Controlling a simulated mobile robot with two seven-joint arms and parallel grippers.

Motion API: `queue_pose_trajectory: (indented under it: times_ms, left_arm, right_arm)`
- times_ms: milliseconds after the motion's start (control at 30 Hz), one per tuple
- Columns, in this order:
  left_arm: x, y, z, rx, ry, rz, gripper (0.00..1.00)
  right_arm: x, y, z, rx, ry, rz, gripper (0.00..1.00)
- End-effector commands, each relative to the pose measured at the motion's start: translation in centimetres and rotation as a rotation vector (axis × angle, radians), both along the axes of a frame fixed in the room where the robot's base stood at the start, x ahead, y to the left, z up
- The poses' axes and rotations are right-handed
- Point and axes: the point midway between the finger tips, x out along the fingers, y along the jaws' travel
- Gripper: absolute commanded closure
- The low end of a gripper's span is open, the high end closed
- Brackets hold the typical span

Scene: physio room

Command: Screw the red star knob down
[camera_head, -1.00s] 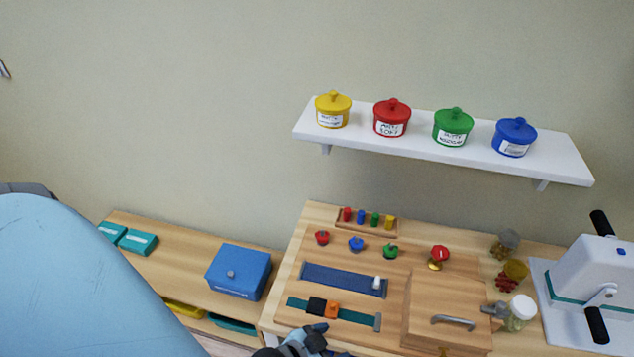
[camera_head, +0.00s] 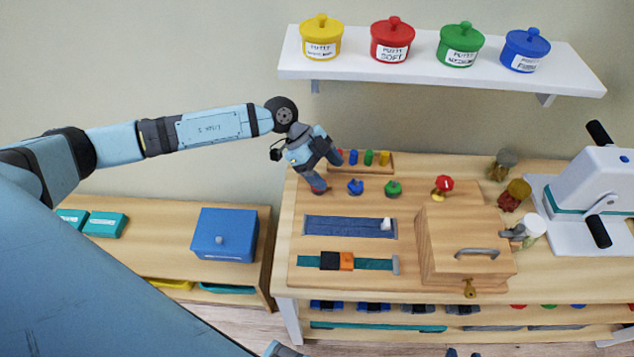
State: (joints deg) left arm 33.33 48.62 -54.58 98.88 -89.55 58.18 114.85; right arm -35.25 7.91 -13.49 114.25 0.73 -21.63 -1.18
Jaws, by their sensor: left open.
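The red star knob (camera_head: 318,189) is the leftmost of a row of three knobs on the wooden board, and is partly hidden by my left gripper. My left gripper (camera_head: 326,172) reaches in from the left and points down at the knob. Its jaws are open, one finger at the knob and the other behind it to the right. I cannot tell whether the finger touches the knob.
A blue knob (camera_head: 355,187) and a green knob (camera_head: 393,188) stand to the right. Coloured pegs (camera_head: 369,158) stand close behind the gripper. A wooden box (camera_head: 462,240) and a red-topped brass valve (camera_head: 443,185) are further right. A shelf (camera_head: 430,75) with tubs hangs above.

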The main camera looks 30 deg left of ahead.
Motion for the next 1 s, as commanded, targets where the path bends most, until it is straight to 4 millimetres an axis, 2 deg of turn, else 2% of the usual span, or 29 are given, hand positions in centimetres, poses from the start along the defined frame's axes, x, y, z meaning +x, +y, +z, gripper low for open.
queue_pose_trajectory:
  times_ms: [33, 100, 200, 300, 467, 800, 1000]
  left_arm:
    - [1.0, 2.4, 0.0, 0.095, 0.014, 0.028, 0.31]
    - [1.9, 5.2, 0.1, 0.204, 0.039, 0.072, 0.31]
    - [2.6, 7.7, 0.3, 0.301, 0.060, 0.123, 0.31]
    - [2.9, 8.6, 0.1, 0.341, 0.071, 0.146, 0.31]
    - [2.9, 7.9, -1.7, 0.344, 0.075, 0.149, 0.31]
    - [3.2, 5.2, -7.8, 0.342, 0.073, 0.149, 0.31]
    - [3.3, 4.3, -10.1, 0.341, 0.073, 0.149, 0.31]
  right_arm:
    - [0.0, -0.1, -0.3, -0.001, 0.000, 0.000, 0.57]
    - [0.0, -0.2, -0.4, -0.003, 0.000, -0.001, 0.57]
    - [0.0, -0.3, -0.6, -0.005, 0.000, 0.000, 0.57]
    - [0.0, -0.3, -0.5, -0.005, 0.001, 0.000, 0.57]
    - [0.0, -0.3, -0.2, -0.005, 0.000, 0.001, 0.57]
    - [0.0, 0.0, 0.5, -0.001, 0.000, 0.002, 0.57]
    - [0.0, 0.0, 0.7, 0.001, 0.000, 0.001, 0.57]
